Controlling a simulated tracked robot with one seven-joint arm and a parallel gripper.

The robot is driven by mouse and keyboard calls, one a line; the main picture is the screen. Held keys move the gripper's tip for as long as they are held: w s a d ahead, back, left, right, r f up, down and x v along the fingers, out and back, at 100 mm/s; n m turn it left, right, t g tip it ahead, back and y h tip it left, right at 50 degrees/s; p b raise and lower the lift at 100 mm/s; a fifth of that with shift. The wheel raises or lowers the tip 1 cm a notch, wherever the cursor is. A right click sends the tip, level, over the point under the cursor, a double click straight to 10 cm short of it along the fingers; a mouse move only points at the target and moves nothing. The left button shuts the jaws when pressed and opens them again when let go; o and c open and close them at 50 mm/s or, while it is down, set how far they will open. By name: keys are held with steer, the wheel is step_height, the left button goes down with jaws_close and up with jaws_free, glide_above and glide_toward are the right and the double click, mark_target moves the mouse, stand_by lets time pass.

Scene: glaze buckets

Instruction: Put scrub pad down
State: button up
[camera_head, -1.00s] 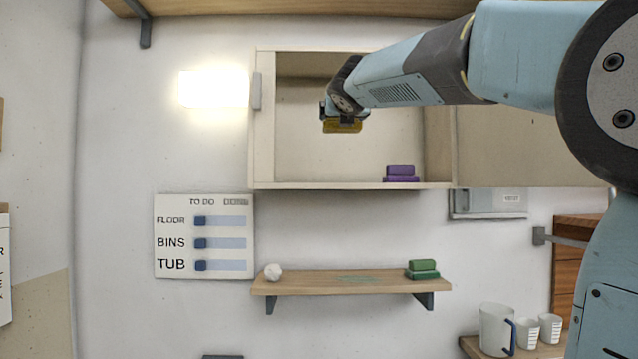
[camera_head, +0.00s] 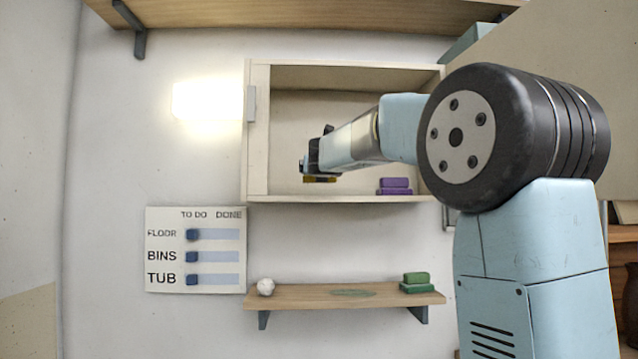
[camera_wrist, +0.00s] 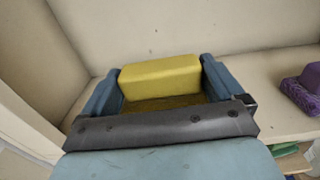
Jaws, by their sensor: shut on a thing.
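The yellow scrub pad (camera_wrist: 160,77) is between the two blue-grey fingers of my gripper (camera_wrist: 160,88) in the wrist view. My gripper is shut on it. In the head view my gripper (camera_head: 319,179) is inside the open wall cabinet (camera_head: 256,130), low and left of the middle, with the pad (camera_head: 320,180) showing as a thin yellow strip under it. The pad is a little above the cabinet floor in the head view; whether it touches the floor I cannot tell.
Purple pads (camera_head: 394,186) are stacked at the cabinet's right; they also show in the wrist view (camera_wrist: 303,92). Cabinet floor between them and my gripper is clear. A lower shelf (camera_head: 320,297) holds a white ball (camera_head: 265,287) and green pads (camera_head: 416,283). A board (camera_head: 196,250) hangs left.

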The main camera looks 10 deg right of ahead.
steer(key=shift+w+f, duration=0.35)
steer(key=shift+f, duration=1.55)
steer(key=o, duration=0.7)
steer(key=shift+s, duration=0.1)
steer(key=s+a, duration=0.2)
steer(key=s, duration=0.9)
steer(key=shift+s, duration=0.35)
